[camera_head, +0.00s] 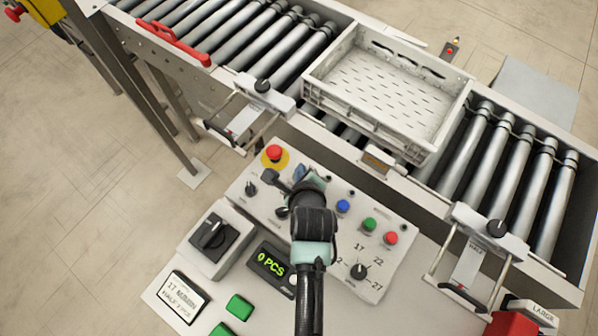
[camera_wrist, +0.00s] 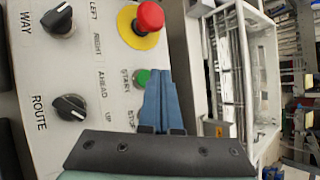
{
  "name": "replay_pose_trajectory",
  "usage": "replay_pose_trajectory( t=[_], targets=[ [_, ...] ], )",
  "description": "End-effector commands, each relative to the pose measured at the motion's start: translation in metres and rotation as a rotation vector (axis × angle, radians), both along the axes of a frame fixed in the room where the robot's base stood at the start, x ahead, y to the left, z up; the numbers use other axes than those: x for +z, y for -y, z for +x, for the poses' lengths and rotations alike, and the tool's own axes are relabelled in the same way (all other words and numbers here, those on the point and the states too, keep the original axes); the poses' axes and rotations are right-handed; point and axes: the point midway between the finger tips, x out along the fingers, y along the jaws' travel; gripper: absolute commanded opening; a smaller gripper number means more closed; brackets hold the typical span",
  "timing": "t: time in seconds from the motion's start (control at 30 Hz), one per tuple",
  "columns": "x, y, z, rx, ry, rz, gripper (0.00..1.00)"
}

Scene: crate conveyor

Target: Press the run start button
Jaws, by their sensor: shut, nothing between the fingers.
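The sloped white control panel (camera_head: 325,238) stands in front of the conveyor. In the wrist view, a green button (camera_wrist: 142,78) sits beside a label that reads START. My gripper (camera_wrist: 157,74) is shut and empty, with its blue fingertips right beside this button and partly over it; whether they touch cannot be told. In the head view, my gripper (camera_head: 299,172) is above the panel's upper part, just right of the red emergency stop (camera_head: 274,153), and hides that button. Another green button (camera_head: 369,224) shows farther right, between a blue button (camera_head: 343,207) and a red button (camera_head: 391,238).
The way knob (camera_wrist: 59,21) and route knob (camera_wrist: 70,107) are close by on the panel. A display (camera_head: 270,264) reads 0 PCS. A white crate (camera_head: 310,92) sits on the roller conveyor behind the panel. A black rotary switch (camera_head: 211,235) is at the left.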

Motion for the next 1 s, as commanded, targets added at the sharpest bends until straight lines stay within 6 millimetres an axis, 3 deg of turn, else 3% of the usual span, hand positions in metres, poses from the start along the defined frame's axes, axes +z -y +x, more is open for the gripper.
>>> replay_pose_trajectory(
  t=[1.0],
  targets=[
    [-0.0096, 0.0000, 0.0001, 0.000, 0.000, 0.000, 0.00]
  ],
)
